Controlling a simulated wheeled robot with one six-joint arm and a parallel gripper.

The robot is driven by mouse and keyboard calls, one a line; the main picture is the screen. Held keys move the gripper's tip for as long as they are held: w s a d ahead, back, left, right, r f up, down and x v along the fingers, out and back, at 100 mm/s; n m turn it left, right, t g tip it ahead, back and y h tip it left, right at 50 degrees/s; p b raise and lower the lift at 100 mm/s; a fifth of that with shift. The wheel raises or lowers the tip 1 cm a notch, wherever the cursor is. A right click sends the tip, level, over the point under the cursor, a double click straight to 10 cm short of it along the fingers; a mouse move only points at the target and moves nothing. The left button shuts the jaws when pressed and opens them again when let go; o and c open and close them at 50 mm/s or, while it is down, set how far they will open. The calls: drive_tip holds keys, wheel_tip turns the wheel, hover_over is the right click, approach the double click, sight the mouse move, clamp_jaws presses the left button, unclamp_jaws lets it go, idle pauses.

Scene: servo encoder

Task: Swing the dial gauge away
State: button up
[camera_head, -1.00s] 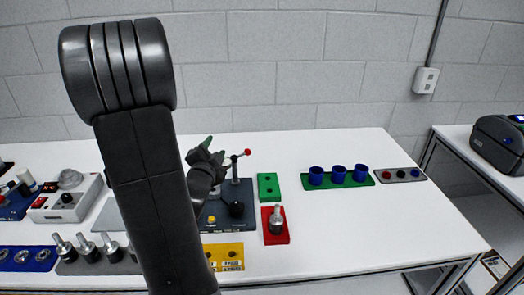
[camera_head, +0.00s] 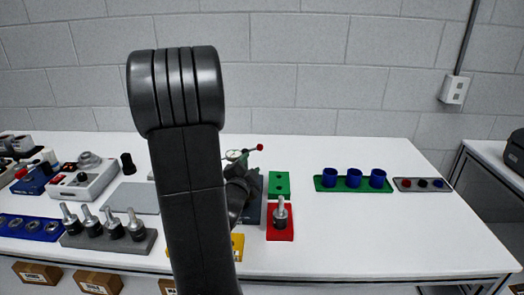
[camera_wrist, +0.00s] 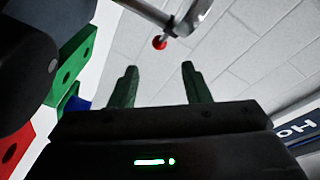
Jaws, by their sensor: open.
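The dial gauge (camera_head: 233,155) has a pale round face and stands on a dark blue base plate (camera_head: 254,212), largely hidden behind my arm in the head view. A lever with a red ball end (camera_head: 260,147) sticks out to its right. In the wrist view the red ball (camera_wrist: 160,43) hangs on a metal rod (camera_wrist: 178,12) beyond my fingertips. My gripper (camera_wrist: 160,80) is open, its two green fingers apart with nothing between them. The ball appears in line with the gap but apart from the fingers. In the head view the fingers are hidden.
A green block (camera_head: 279,185) and a red block (camera_head: 280,232) with a metal-topped piece stand right of the base plate. A green tray (camera_head: 345,188) of blue cups lies farther right. A grey rack (camera_head: 112,243) of metal-topped pieces is at left. The table's right front is clear.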

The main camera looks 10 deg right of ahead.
sight(259, 149)
drive_tip(key=p+x, duration=0.2)
drive_tip(key=x, duration=1)
drive_tip(key=shift+d, duration=0.1)
clamp_jaws()
